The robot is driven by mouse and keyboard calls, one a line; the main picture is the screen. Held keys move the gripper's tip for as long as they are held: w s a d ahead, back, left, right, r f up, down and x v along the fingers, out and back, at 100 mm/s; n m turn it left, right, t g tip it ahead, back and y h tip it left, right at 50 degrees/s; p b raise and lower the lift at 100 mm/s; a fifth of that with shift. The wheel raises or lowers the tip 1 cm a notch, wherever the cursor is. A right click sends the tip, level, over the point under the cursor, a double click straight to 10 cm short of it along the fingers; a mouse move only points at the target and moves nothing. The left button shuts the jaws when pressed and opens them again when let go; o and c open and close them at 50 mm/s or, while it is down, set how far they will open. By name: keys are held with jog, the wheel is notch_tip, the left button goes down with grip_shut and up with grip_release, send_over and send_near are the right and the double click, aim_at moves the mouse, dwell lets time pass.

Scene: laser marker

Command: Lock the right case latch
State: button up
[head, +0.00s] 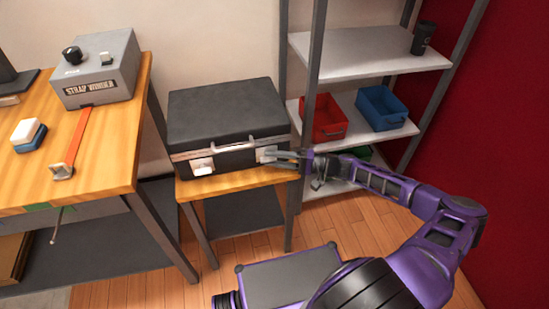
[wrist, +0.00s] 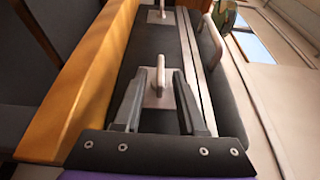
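A black case (head: 228,110) with a silver rim stands closed on a small wooden table. Its right latch (head: 266,153) is a pale plate on the front face, partly hidden by my gripper in the head view. In the wrist view the same latch (wrist: 157,95) has a pale lever rising between my fingers. My gripper (head: 283,157) reaches the case front from the right. In the wrist view my gripper (wrist: 161,75) is open, one finger on each side of the lever, with gaps showing. The left latch (head: 202,166) is farther along the front.
The case handle (head: 232,143) lies between the latches. The small table's front edge (head: 235,183) runs close below my gripper. A shelf rack (head: 316,75) with red (head: 323,118) and blue bins (head: 380,107) stands right. A workbench (head: 110,150) stands left.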

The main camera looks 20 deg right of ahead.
jog(key=shift+d, duration=0.1)
jog(key=v, duration=1.7)
jog(key=shift+d, duration=0.15)
jog(key=shift+s, duration=0.1)
